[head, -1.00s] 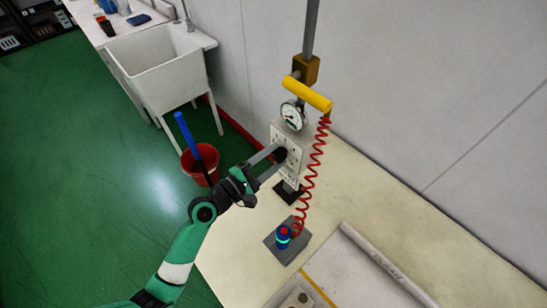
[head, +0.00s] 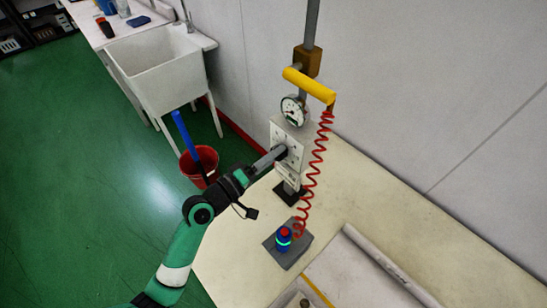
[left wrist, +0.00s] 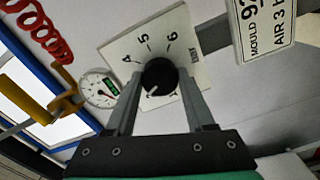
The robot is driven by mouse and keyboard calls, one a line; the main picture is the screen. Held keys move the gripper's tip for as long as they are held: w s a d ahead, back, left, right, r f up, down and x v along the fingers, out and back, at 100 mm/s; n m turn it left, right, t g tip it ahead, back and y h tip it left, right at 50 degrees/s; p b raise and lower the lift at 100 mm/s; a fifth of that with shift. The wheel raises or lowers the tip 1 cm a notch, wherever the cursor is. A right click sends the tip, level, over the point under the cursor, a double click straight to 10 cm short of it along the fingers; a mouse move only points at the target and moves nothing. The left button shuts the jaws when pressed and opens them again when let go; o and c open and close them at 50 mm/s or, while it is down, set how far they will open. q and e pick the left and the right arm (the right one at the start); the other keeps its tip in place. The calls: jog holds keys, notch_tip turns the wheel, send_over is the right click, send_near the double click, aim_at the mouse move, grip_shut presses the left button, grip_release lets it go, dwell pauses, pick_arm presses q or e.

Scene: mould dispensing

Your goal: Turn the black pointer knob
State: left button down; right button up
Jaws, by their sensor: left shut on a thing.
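The black pointer knob (left wrist: 160,77) sits on a white square dial plate (left wrist: 188,32) marked 4, 5 and 6 in the left wrist view. A small white mark shows on the knob's lower left. My left gripper (left wrist: 160,84) is shut on the knob, one finger on each side. In the head view my left gripper (head: 280,153) reaches the front of the white panel (head: 291,138) and mostly hides the knob. My right gripper is not in view.
A pressure gauge (head: 293,110) and a yellow handle (head: 308,84) are above the panel. A red coiled hose (head: 315,165) hangs right beside it. A blue device with a red top (head: 284,237) stands on a grey plate below. A sink (head: 155,65) and red bucket (head: 199,165) are left.

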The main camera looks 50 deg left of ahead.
pick_arm(q)
jog(key=m+b, duration=0.1)
jog(key=m, duration=0.3)
jog(key=shift+m+b, duration=0.3)
jog(key=shift+b, duration=0.05)
dwell(0.4)
jog(key=shift+c, duration=1.3)
grip_release()
jog(key=s, duration=1.1)
jog(key=shift+s, duration=0.35)
jog(key=shift+a, duration=0.1)
